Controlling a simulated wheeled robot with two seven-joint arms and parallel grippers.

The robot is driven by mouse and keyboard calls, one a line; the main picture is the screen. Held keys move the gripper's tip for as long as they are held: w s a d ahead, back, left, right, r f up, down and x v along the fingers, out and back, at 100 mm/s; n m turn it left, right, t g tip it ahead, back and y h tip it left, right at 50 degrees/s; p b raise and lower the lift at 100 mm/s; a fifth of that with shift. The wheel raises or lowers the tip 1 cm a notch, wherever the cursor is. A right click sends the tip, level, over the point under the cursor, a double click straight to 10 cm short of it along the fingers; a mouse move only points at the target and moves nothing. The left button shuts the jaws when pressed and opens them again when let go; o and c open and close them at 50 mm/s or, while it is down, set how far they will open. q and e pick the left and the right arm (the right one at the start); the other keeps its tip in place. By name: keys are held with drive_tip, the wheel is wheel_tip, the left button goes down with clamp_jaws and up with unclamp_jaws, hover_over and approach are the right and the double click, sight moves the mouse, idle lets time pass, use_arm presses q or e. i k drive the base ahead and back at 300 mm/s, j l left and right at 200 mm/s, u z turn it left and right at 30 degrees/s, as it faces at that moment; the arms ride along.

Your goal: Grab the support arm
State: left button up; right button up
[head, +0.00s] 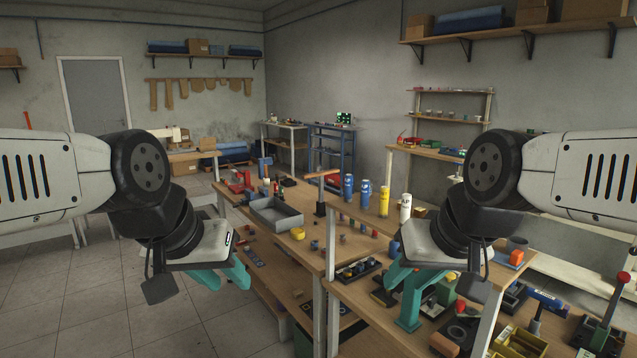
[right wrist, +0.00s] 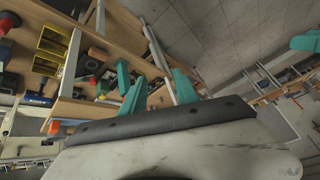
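I cannot tell for sure which thing is the support arm. A teal upright stand (head: 410,303) with a flat foot is on the near bench, just below my right gripper (head: 402,278). A dark post with a brown bar (head: 322,177) across its top stands at the bench corner. My right gripper is open, with its two teal fingers apart and nothing between them in the right wrist view (right wrist: 158,90). My left gripper (head: 222,278) hangs left of the benches, its teal fingers apart and empty.
A grey tray (head: 275,222) lies on the left bench. Blue cans (head: 348,188), a yellow can (head: 384,201) and a white can (head: 405,208) stand in a row. The near right bench is crowded with tools and a yellow bin (head: 517,343). The floor (head: 100,300) at left is clear.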

sight(320, 174)
drive_tip(key=i+j, duration=0.4)
drive_tip(key=i, duration=0.25)
drive_tip(key=i+j+z, duration=0.1)
drive_tip(key=i+j, duration=0.35)
drive_tip(key=i, duration=0.25)
drive_tip(key=i+j, duration=0.45)
drive_tip(key=i, duration=0.2)
drive_tip(key=i+j+z, duration=0.1)
drive_tip(key=i+j, duration=0.35)
drive_tip(key=i, duration=0.2)
